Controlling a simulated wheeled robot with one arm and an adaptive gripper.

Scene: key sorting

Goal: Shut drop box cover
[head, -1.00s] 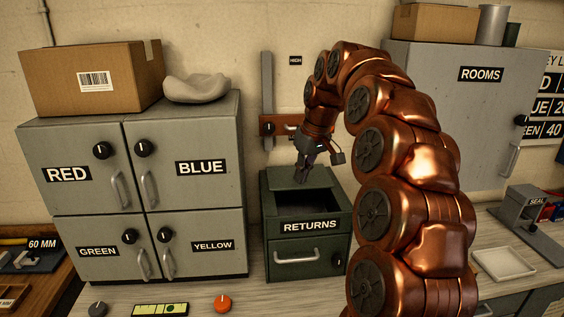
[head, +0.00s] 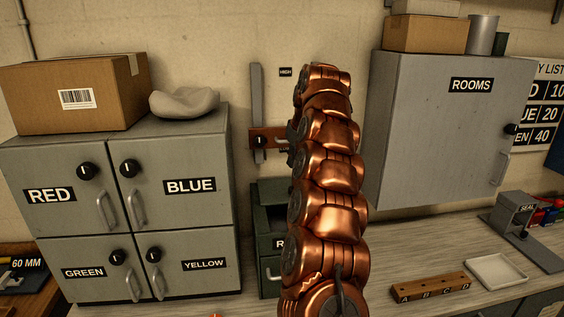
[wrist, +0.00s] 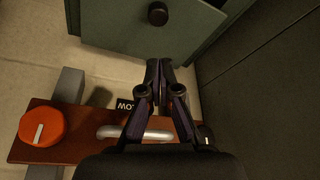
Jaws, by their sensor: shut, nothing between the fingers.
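The dark green drop box (head: 268,215), labelled RETURNS, stands on the bench beside the grey cabinets. My copper arm hides most of it in the head view, so I cannot tell there how its cover lies. In the wrist view a green panel with a round black knob (wrist: 157,14) fills the top; it seems to be the box's cover (wrist: 125,32). My gripper (wrist: 159,68) is shut and empty, its fingertips just short of the knob in the picture. Whether they touch the panel is unclear.
A brown board (wrist: 70,135) with an orange knob (wrist: 41,127) and a metal handle (wrist: 135,132) is on the wall close to my gripper. The grey cabinet's side (wrist: 280,90) is close on the right. A wooden block (head: 430,288) and white tray (head: 497,271) are on the bench.

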